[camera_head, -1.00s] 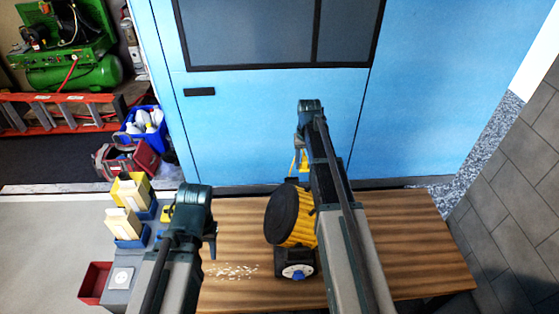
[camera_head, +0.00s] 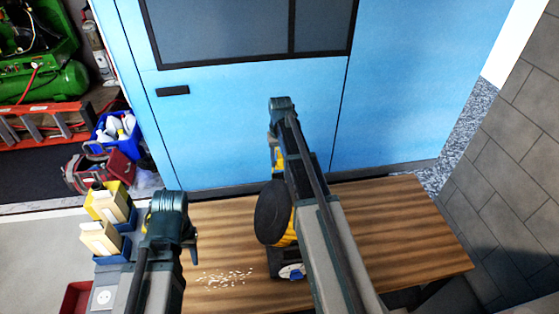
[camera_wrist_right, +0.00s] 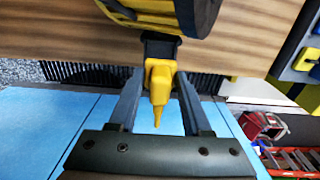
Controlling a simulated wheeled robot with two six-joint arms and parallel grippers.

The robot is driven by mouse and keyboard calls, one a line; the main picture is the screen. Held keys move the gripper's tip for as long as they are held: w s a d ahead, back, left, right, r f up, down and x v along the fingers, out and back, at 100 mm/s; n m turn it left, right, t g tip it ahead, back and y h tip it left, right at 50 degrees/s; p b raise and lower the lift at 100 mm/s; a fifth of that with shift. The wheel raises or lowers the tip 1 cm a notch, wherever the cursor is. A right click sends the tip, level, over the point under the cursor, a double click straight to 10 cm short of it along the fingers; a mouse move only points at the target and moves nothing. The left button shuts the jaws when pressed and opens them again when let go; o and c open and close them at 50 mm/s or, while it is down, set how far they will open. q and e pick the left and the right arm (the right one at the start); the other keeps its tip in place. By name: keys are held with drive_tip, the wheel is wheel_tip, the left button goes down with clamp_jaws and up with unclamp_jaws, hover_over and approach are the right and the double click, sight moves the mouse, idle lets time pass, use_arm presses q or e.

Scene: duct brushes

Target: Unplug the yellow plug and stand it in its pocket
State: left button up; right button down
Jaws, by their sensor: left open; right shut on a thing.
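The yellow plug (camera_wrist_right: 159,84) is between the fingers of my right gripper (camera_wrist_right: 155,95) in the right wrist view. Its narrow end points towards the gripper's base. Its wide end meets a black block (camera_wrist_right: 160,44) below the yellow drum (camera_wrist_right: 150,12); I cannot tell whether it is seated there. In the head view my right gripper (camera_head: 281,150) is beyond the drum, and a bit of yellow shows beside its fingers. My left gripper (camera_head: 190,235) is open and empty over the table's left end. I cannot make out the plug's pocket for certain.
The wooden table (camera_head: 400,230) is clear on the right. Pale crumbs (camera_head: 228,277) lie left of the dark-faced drum (camera_head: 272,212). Blue bins (camera_head: 112,252) with yellow boxes stand at the left end, near a red bin (camera_head: 75,300). A blue wall (camera_head: 240,120) rises behind.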

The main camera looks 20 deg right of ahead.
drive_tip(key=shift+f+b, duration=3.35)
drive_tip(key=shift+s+a, duration=0.1)
drive_tip(key=shift+s, duration=0.05)
drive_tip(key=shift+c, duration=1.7)
unclamp_jaws()
drive_tip(key=shift+o, duration=0.4)
drive_tip(key=shift+r+p, duration=0.65)
drive_tip(key=shift+p, duration=0.05)
wheel_tip(320, 180, up, 13)
drive_tip(key=p, duration=1.2)
drive_tip(key=shift+f+p, duration=0.1)
drive_tip(key=shift+p, duration=0.3)
